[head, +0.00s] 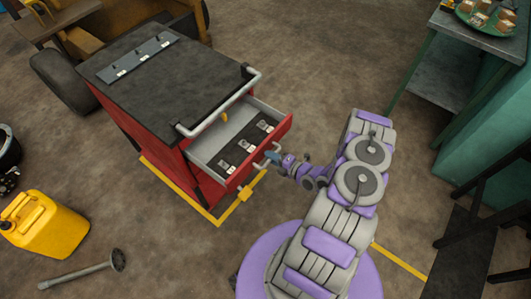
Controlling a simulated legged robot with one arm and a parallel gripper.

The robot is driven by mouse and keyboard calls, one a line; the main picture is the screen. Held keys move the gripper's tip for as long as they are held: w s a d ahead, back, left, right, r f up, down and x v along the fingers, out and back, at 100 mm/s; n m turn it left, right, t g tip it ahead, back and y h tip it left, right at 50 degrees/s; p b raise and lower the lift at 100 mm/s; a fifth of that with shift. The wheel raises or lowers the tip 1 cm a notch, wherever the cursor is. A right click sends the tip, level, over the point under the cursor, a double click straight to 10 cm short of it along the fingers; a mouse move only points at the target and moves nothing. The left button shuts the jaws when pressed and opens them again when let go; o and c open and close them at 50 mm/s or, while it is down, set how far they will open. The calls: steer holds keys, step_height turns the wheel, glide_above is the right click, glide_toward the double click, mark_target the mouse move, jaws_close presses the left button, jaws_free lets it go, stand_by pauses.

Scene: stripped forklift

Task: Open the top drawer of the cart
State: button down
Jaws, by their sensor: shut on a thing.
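The red cart (122,121) with a dark top stands left of the middle in the head view. Its top drawer (210,146) is pulled out towards my arm, and its grey inside shows with several small items on a dark strip. My gripper (270,160) is at the drawer's front, shut on the drawer handle (258,166). The fingers are small in the picture and partly hide the handle. A pale push bar (222,113) runs along the cart's top edge above the open drawer.
A yellow jerrycan (42,225) and a grey metal rod with a flange (85,269) are on the floor at the lower left. A green workbench (480,40) stands at the upper right. A forklift part with a wheel (64,80) is behind the cart. Floor between cart and workbench is clear.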

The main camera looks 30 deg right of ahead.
steer(key=shift+s+f, duration=0.15)
steer(key=shift+s, duration=0.2)
steer(key=c, duration=1.2)
jaws_free()
steer(key=shift+w+d, duration=0.1)
steer(key=p+v, duration=0.1)
steer(key=v, duration=1.6)
steer(key=shift+s+p, duration=0.2)
steer(key=shift+p, duration=0.2)
steer(key=shift+d, duration=0.1)
